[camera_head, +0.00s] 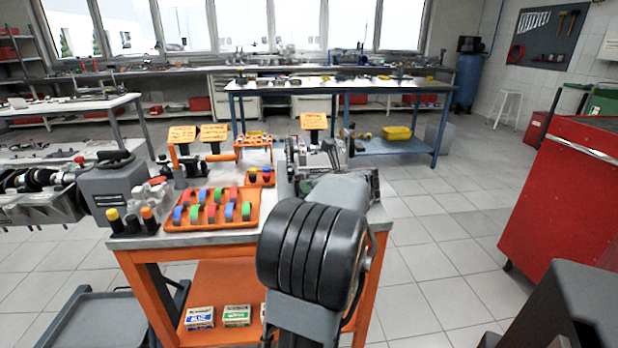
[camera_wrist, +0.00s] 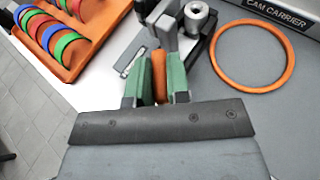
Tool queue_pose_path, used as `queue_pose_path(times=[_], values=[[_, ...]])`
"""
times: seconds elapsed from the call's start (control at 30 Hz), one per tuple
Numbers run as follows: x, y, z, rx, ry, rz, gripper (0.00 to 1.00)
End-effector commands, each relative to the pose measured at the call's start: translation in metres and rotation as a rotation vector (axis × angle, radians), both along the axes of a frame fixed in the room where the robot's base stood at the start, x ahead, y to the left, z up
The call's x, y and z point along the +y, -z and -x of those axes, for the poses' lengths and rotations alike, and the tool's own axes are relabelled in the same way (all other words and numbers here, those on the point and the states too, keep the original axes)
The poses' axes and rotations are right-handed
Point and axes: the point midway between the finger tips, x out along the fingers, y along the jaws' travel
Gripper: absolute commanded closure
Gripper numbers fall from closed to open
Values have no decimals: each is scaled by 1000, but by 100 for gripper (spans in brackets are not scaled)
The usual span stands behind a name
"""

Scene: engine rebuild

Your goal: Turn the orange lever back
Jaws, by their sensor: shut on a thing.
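The orange lever (camera_wrist: 159,75) stands between the two green fingers of my gripper (camera_wrist: 157,90) in the wrist view. My gripper is shut on it, with a finger against each side. The lever's upper end is close to a dark grey and metal fixture (camera_wrist: 190,25) on the grey bench surface. The lever's lower part is hidden between the fingers. In the head view my own arm covers the front right of the bench, and I cannot make out the gripper or the held lever there.
An orange tray (camera_head: 215,228) of coloured rings sits on the bench, left of my arm. An orange ring (camera_wrist: 213,55) lies flat right of my gripper, near a "CAM CARRIER" label (camera_wrist: 278,14). A red cabinet (camera_head: 565,190) stands at the right. Open tiled floor lies between it and the bench.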

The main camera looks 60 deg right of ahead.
Motion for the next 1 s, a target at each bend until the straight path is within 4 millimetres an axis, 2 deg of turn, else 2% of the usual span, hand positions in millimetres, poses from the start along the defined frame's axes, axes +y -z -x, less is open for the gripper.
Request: queue_pose_path(times=[0.03, 0.1, 0.6, 1.0], values=[[-3, -8, 1, 1, -42, -5, 100], [-5, -9, 1, 0, -109, -4, 100], [-15, -9, -1, -2, -564, -1, 100], [-19, -4, -4, -2, -790, 0, 100]])
